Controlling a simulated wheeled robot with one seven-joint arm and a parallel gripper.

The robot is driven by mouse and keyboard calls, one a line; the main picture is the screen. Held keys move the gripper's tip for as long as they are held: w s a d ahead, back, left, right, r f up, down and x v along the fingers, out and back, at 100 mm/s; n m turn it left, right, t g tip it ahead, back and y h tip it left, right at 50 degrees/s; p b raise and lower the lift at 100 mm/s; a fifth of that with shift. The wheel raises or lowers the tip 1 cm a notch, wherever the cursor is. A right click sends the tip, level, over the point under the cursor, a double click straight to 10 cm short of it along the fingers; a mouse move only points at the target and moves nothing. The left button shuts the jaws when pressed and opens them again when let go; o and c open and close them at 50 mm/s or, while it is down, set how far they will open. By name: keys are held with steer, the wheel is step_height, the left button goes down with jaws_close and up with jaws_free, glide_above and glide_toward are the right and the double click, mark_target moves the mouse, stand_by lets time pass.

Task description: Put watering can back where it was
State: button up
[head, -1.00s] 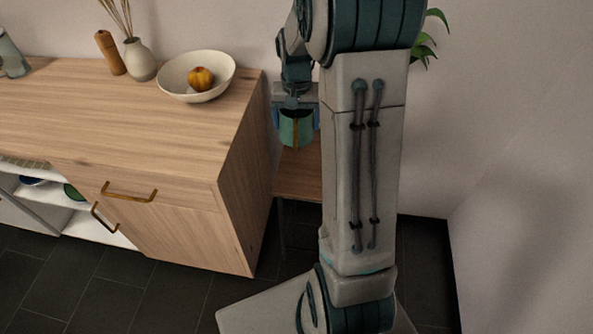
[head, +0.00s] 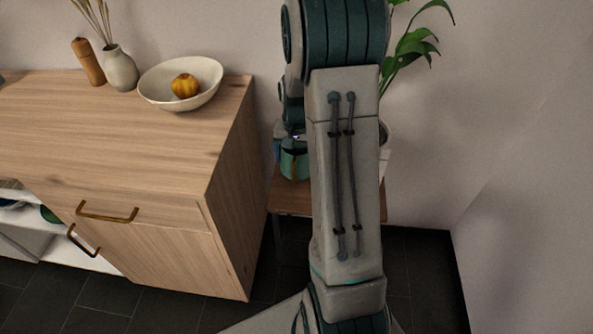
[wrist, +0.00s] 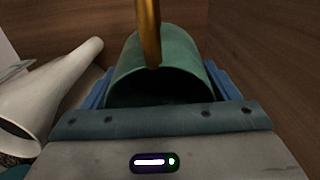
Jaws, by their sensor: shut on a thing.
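The watering can is green with a gold handle. It shows in the head view (head: 294,166), partly hidden by my arm. In the wrist view the can (wrist: 158,62) is an open green vessel with its gold handle crossing in front. My gripper (wrist: 162,90) is shut on the can, with a blue finger on each side of it; it also shows in the head view (head: 293,152). The can is over or on the small wooden side table (head: 288,202), low and close to its top. I cannot tell whether it touches.
A potted plant (head: 415,45) stands behind my arm at the table's right. The wooden cabinet (head: 228,190) borders the table on the left, bearing a bowl (head: 150,92) with a fruit, a vase (head: 121,70) and a brown mill (head: 88,64). A white tapered object (wrist: 45,95) lies left in the wrist view.

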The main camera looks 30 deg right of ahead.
steer(key=shift+f+b, duration=0.35)
steer(key=shift+f, duration=2.4)
steer(key=shift+f, duration=0.1)
steer(key=o, duration=1.3)
steer(key=shift+c, duration=0.2)
step_height(320, 180, up, 12)
steer(key=shift+f+p, duration=0.25)
steer(key=shift+p, duration=0.65)
steer(key=shift+s+a+r, duration=0.15)
steer(key=shift+a+r, duration=0.1)
steer(key=shift+r, duration=0.35)
steer(key=s+a+r+n+t, duration=0.1)
steer(key=s+a+r+n, duration=0.2)
steer(key=s+a, duration=0.3)
steer(key=s+a+r+n+t, duration=0.1)
steer(key=s+a+r+n, duration=0.2)
steer(key=s+a, duration=0.4)
steer(key=s+r, duration=0.1)
steer(key=s, duration=0.4)
steer(key=shift+s+r+n, duration=0.15)
steer(key=shift+r+n, duration=0.25)
steer(key=shift+a, duration=0.1)
